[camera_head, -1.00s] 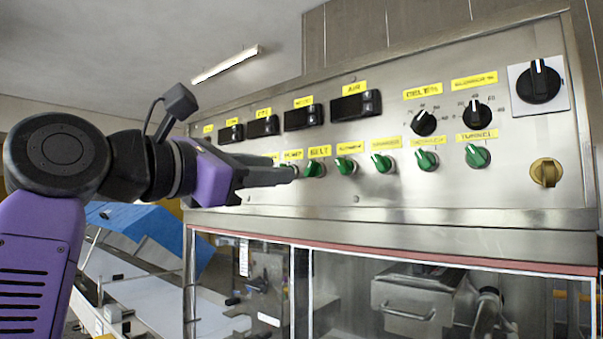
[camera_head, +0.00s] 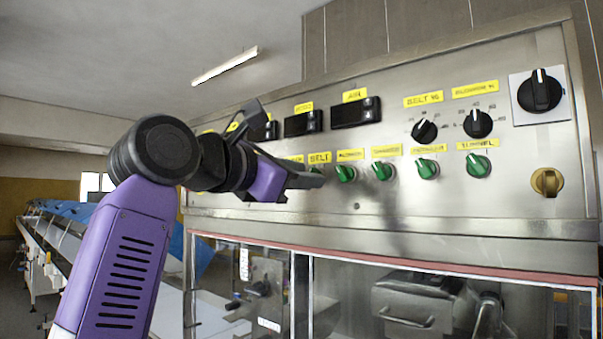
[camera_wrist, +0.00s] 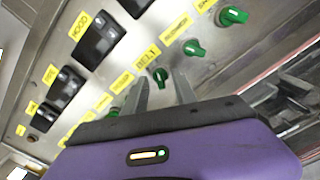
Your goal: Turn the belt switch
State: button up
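The belt switch is a green knob (camera_wrist: 160,75) under the yellow BELT label (camera_wrist: 147,57) in the wrist view. The same label (camera_head: 319,158) shows in the head view, where my gripper mostly hides the knob. My gripper (camera_head: 318,179) is in front of the steel panel at this knob. In the wrist view its two grey fingers are apart (camera_wrist: 160,79), with the knob appearing between their tips. I cannot tell whether either finger touches the knob or how deep the tips reach.
More green knobs (camera_head: 382,171) sit in a row to the right, close by. Black dials (camera_head: 424,131) and dark displays (camera_head: 356,111) are above. A brass-coloured knob (camera_head: 546,182) is at far right. Glazed doors (camera_head: 400,290) lie below. A conveyor (camera_head: 50,240) stands at left.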

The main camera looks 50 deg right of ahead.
jog(key=shift+c, duration=0.2)
grip_shut()
jog(key=shift+n, duration=0.4)
jog(key=n+p, duration=0.1)
jog(key=n, duration=1)
dwell(0.4)
jog(key=shift+o, duration=0.2)
grip_release()
